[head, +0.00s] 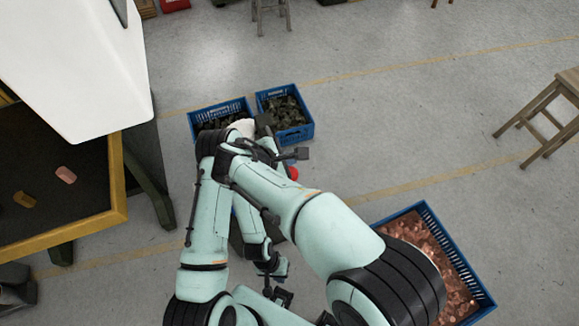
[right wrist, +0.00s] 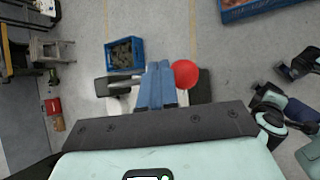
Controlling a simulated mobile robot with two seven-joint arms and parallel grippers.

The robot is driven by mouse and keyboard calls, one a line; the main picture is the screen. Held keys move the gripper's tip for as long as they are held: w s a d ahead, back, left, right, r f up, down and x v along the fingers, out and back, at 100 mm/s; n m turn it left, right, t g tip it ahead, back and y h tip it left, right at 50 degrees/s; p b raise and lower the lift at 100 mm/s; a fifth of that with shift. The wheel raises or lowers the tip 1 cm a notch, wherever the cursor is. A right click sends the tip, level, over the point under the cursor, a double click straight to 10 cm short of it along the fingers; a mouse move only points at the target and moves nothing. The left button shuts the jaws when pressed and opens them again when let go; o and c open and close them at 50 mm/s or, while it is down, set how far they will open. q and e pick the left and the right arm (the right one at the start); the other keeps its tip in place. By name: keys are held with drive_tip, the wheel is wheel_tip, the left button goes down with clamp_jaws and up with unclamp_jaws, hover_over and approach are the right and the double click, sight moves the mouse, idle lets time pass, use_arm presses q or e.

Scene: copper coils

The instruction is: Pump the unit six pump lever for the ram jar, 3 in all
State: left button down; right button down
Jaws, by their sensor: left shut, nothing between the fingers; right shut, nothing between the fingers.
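A red ball-shaped knob (head: 292,173) shows just beside my right arm in the head view; the rest of any lever is hidden by my arms. In the right wrist view the red knob (right wrist: 186,73) is close to the right of my right gripper (right wrist: 160,66), whose blue fingers are shut and empty. Whether they touch the knob I cannot tell. Dark and white parts of a unit lie behind the fingers. My left gripper (head: 279,268) is low in the head view, shut and empty, apart from the knob. No jar can be made out.
Two blue crates of dark pieces, a left one (head: 193,124) and a right one (head: 309,131), stand beyond my arms. A blue crate of copper pieces (head: 480,290) is at lower right. A yellow-edged table (head: 75,230) is at left, a wooden stool (head: 545,115) at right. Open floor lies between.

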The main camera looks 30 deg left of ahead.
sight(291, 169)
drive_tip(key=shift+f, duration=0.1)
use_arm(q)
drive_tip(key=shift+s+f, duration=0.15)
drive_tip(key=shift+f, duration=0.05)
use_arm(e)
drive_tip(key=shift+f, duration=0.35)
